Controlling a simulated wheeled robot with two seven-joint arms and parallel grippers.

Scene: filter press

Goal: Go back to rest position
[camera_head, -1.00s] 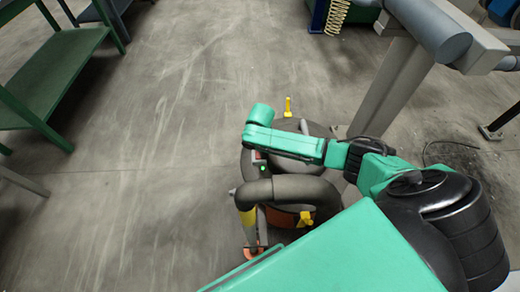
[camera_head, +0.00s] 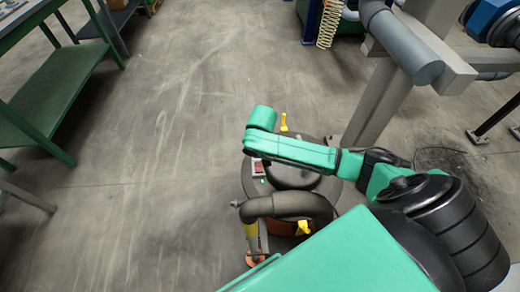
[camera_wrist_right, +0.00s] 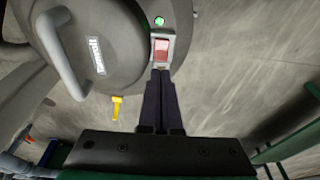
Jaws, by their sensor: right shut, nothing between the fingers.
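My right arm reaches in from the right in the head view, over a round grey vacuum-like machine (camera_head: 248,185) with yellow latches. Its gripper is hidden beneath the green wrist there. In the right wrist view my right gripper (camera_wrist_right: 161,72) is shut and empty. Its dark fingertips are just below a red rocker switch (camera_wrist_right: 161,48) on the machine; I cannot tell whether they touch it. A green lamp (camera_wrist_right: 159,20) is lit beside the switch. The switch also shows in the head view (camera_head: 257,167). My left gripper is out of view.
A green table (camera_head: 60,85) stands at the left. A thick grey pipe (camera_head: 405,50) and slanted metal post (camera_head: 378,105) stand at the right, close to my right arm. A yellow coiled hose (camera_head: 329,22) hangs at the back. The middle floor is clear.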

